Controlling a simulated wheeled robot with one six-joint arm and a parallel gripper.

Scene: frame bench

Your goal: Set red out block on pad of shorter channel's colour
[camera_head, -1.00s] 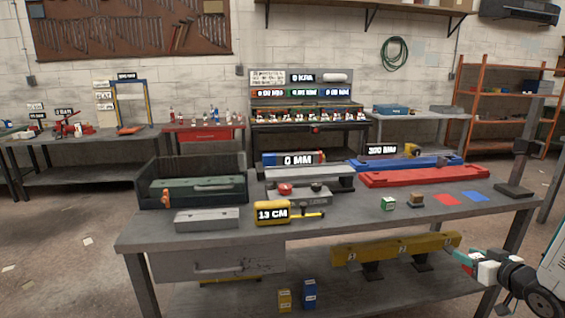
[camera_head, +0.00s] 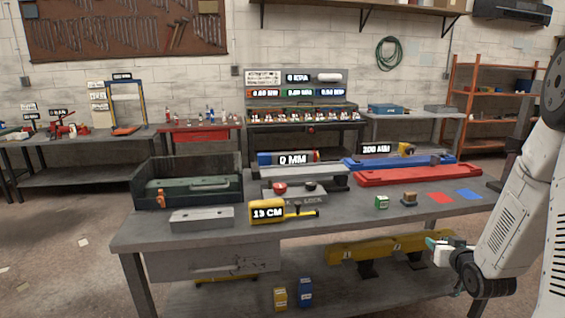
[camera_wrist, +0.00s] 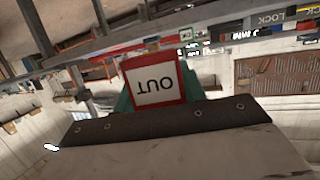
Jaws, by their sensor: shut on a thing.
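My gripper (camera_head: 431,244) is shut on the red out block (camera_wrist: 154,82); in the wrist view its white face reads OUT upside down, with a red edge around it. In the head view my gripper is in front of the bench, below the top's front edge; I cannot make out the block there. A red pad (camera_head: 440,198) and a blue pad (camera_head: 470,195) lie bare on the bench's right end. A red channel (camera_head: 415,178) and a blue channel (camera_head: 378,168) lie behind them, the red one nearer.
A green block (camera_head: 382,202) and a brown block (camera_head: 409,200) stand left of the red pad. A yellow 13 CM tool (camera_head: 267,212) and a grey block (camera_head: 202,218) lie further left. A yellow beam (camera_head: 375,247) is on the shelf below, close to my gripper.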

